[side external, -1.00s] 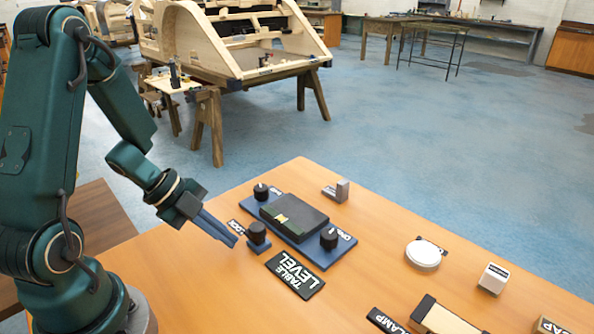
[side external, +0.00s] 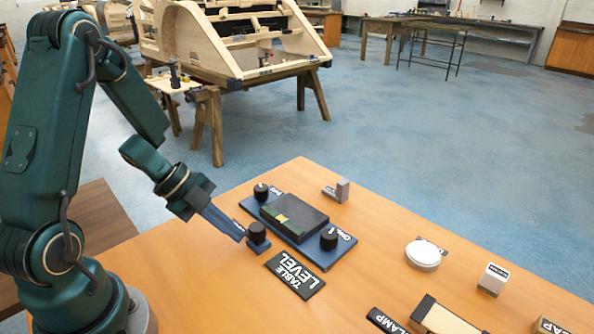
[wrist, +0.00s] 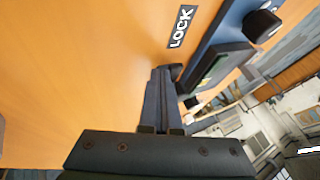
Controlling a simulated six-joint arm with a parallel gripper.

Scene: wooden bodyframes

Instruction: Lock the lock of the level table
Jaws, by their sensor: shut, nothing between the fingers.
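The level table is a blue base (side external: 316,261) with a dark block (side external: 296,213) on top and black knobs at its corners. The lock is the black knob (side external: 257,233) at its near left corner. My gripper (side external: 242,236) is shut and empty, its fingertips right beside the left side of this knob; I cannot tell whether they touch it. In the wrist view my shut fingers (wrist: 161,95) reach toward a dark knob partly hidden behind the tips.
A black LEVEL TABLE sign (side external: 295,275) lies in front of the base. A grey metal bracket (side external: 337,191) stands behind it. A white round disc (side external: 423,255), a small white box (side external: 493,279) and a clamp block (side external: 442,318) are to the right. Bare wood lies between.

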